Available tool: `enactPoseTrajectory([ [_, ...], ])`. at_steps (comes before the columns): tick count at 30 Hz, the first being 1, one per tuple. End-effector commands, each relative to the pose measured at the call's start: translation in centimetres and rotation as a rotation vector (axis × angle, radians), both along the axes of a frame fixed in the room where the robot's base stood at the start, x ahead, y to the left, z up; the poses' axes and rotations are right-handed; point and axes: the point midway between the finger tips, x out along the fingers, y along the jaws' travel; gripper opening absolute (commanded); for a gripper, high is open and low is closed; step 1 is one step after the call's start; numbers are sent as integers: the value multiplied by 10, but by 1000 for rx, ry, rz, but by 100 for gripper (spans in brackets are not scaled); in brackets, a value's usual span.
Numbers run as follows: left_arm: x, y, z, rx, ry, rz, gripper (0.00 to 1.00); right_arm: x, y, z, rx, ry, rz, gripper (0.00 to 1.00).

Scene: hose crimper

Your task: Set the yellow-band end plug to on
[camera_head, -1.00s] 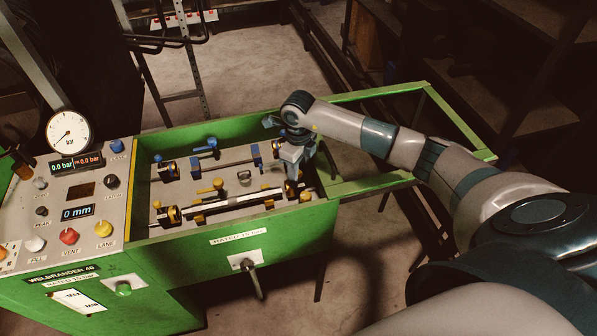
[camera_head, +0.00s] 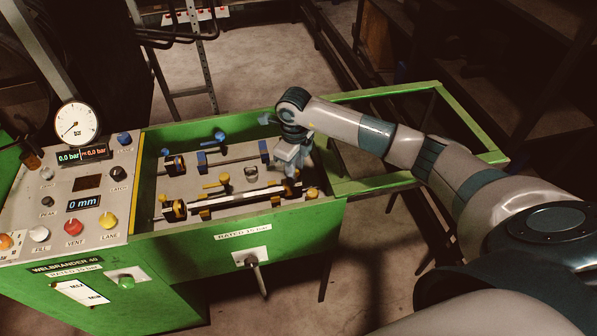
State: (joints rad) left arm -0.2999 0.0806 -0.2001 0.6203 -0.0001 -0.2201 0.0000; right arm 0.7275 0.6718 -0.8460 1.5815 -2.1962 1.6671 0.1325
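The yellow-marked lane lies at the front of the green machine's bed. Its pale hose or rod (camera_head: 240,198) runs between yellow clamps, with a dark, yellow-banded end fitting (camera_head: 178,209) at the left end. The fitting at its right end is mostly hidden by my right gripper (camera_head: 290,176). A small yellow-orange knob (camera_head: 312,193) shows just right of the gripper. The gripper points down at that right end, close to or touching it; I cannot tell which. Its fingers are too small and shadowed to judge. My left gripper is not in view.
A blue-marked lane (camera_head: 230,161) lies behind the yellow one. The control panel (camera_head: 120,210) with gauge (camera_head: 77,122) and coloured knobs stands left. The green bed wall (camera_head: 200,237) rises in front. An open green frame (camera_head: 400,179) extends right.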

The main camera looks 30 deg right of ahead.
Motion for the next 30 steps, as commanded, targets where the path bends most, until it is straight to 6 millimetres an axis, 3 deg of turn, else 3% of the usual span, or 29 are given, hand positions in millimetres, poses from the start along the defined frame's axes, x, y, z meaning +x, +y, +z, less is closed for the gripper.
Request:
enactPoseTrajectory([
  [17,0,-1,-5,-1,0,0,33,0,0,8,-1,0,1,37],
  [23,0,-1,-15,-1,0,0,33,1,-1,33,-3,-1,1,37],
  [30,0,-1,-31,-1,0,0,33,2,0,79,-2,-5,2,37],
])
